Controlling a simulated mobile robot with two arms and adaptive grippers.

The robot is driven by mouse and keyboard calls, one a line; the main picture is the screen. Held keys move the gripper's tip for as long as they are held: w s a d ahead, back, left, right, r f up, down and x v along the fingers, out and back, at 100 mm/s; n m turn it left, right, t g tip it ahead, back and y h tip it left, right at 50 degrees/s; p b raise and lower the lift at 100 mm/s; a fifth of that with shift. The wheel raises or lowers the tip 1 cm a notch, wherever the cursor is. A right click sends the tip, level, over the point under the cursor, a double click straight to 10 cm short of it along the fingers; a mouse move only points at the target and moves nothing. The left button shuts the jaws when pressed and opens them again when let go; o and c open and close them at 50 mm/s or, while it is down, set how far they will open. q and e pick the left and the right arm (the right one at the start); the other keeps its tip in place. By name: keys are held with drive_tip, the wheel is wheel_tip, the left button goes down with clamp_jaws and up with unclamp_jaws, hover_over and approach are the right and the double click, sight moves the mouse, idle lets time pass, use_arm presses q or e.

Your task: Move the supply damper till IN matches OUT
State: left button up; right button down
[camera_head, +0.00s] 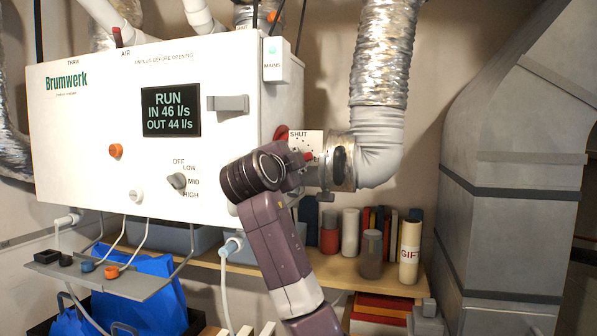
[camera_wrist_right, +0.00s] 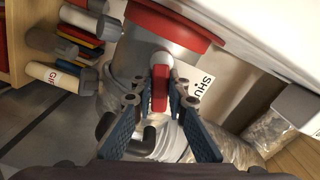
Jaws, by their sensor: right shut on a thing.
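The white Brumwerk unit (camera_head: 80,150) carries a display (camera_head: 170,110) that reads RUN, IN 46 l/s, OUT 44 l/s. To its right is a duct collar with a dial plate (camera_head: 299,137) marked SHUT; the plate also shows in the right wrist view (camera_wrist_right: 202,84). The red damper lever (camera_wrist_right: 160,88) lies between the fingers of my right gripper (camera_wrist_right: 160,101), which is shut on it. In the head view my right gripper (camera_head: 300,170) is at the collar, and its wrist hides part of the dial. My left gripper is in neither view.
A wooden shelf (camera_head: 345,272) with rolls and books stands below. A large grey duct (camera_head: 510,190) fills the right side. A small tray (camera_head: 110,280) hangs under the unit, above blue bags (camera_head: 150,300).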

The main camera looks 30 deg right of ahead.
drive_tip(key=c, duration=1.9)
unclamp_jaws()
drive_tip(key=v, duration=1.2)
